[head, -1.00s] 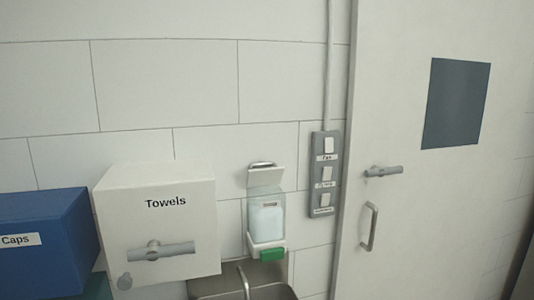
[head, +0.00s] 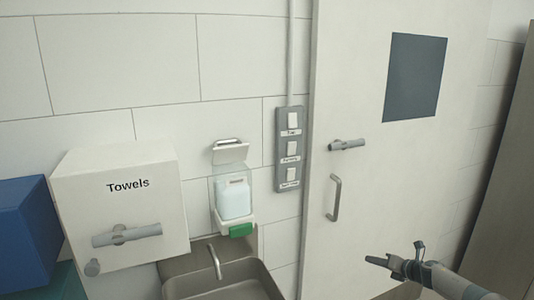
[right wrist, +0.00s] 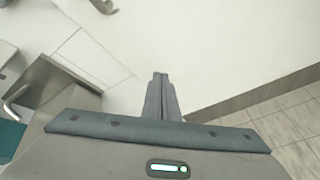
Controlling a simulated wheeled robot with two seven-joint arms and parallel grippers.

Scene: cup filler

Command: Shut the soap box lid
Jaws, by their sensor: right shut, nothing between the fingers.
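The soap box (head: 232,198) hangs on the tiled wall above the sink, with a clear front, a pale bottle inside and a green push bar (head: 241,230) at its bottom. Its white lid (head: 230,153) stands tilted up and open at the top. My right gripper (head: 372,260) is at the lower right of the head view, in front of the door, well apart from the soap box. In the right wrist view its fingers (right wrist: 161,78) are together and empty. My left gripper is not in view.
A white Towels box (head: 120,205) is left of the soap box, with a blue box (head: 25,230) beyond it. A sink with a faucet (head: 215,260) is below. A switch panel (head: 290,150) and a door with a handle (head: 336,198) are to the right.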

